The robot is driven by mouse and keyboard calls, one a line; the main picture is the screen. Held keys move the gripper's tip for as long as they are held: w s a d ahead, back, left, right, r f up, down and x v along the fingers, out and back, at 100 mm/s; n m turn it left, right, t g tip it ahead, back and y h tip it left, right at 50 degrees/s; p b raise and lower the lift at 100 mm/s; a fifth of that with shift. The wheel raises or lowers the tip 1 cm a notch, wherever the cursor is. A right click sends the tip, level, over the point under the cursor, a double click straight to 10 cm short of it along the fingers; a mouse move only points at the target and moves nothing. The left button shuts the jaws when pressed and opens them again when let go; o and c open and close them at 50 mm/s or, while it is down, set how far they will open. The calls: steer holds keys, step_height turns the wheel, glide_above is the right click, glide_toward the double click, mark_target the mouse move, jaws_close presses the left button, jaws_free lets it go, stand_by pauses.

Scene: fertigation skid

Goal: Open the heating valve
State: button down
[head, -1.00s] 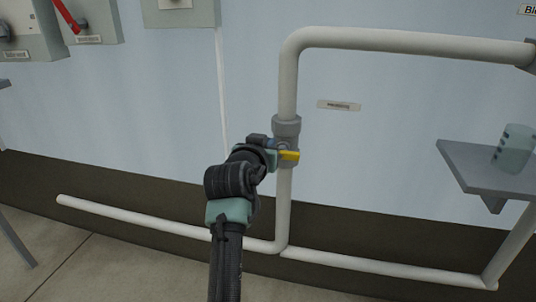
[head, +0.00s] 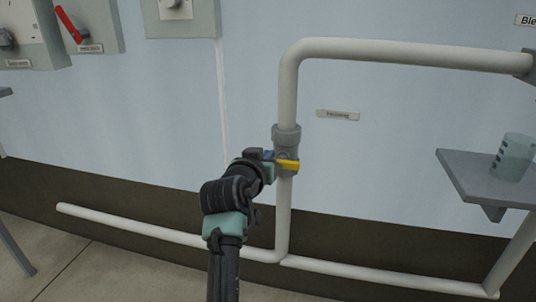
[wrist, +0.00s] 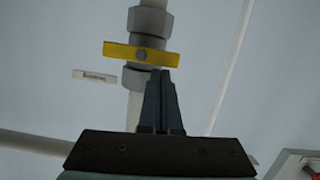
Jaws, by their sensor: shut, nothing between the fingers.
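The heating valve (head: 286,136) is a grey body on a vertical white pipe, with a yellow bar handle (head: 288,165). In the wrist view the handle (wrist: 122,51) lies crosswise to the pipe, with a grey hub at its middle. My gripper (head: 268,156) is at the valve in the head view, partly covering the handle's left side. In the wrist view my gripper (wrist: 160,74) is shut and empty, its fingertips at the handle's lower edge, right of the hub. I cannot tell whether they touch it. A "Heating" label (head: 338,115) is on the wall to the right.
White pipes run along the wall (head: 400,48) and low near the floor (head: 380,278). A grey shelf (head: 480,178) with a greenish cup (head: 513,156) juts out at right. Boxes, one with a red handle (head: 69,25), hang at upper left.

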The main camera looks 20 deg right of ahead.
steer(key=shift+w+a+f+n+h+p, duration=0.2)
steer(key=shift+f+n+h+p, duration=0.1)
steer(key=shift+n+p, duration=0.45)
steer(key=shift+f+n+g+h+b, duration=0.15)
steer(key=shift+f+n+h, duration=0.5)
steer(key=shift+n, duration=1.25)
steer(key=shift+f+n+g+h+b, duration=0.15)
steer(key=shift+f+n+h, duration=0.55)
steer(key=shift+n, duration=1.15)
steer(key=shift+f+n+h+b, duration=0.25)
steer(key=shift+f+n+h, duration=0.4)
steer(key=shift+n, duration=1.25)
steer(key=shift+s+d+f+n, duration=0.15)
steer(key=shift+f+n, duration=0.25)
steer(key=shift+n, duration=0.7)
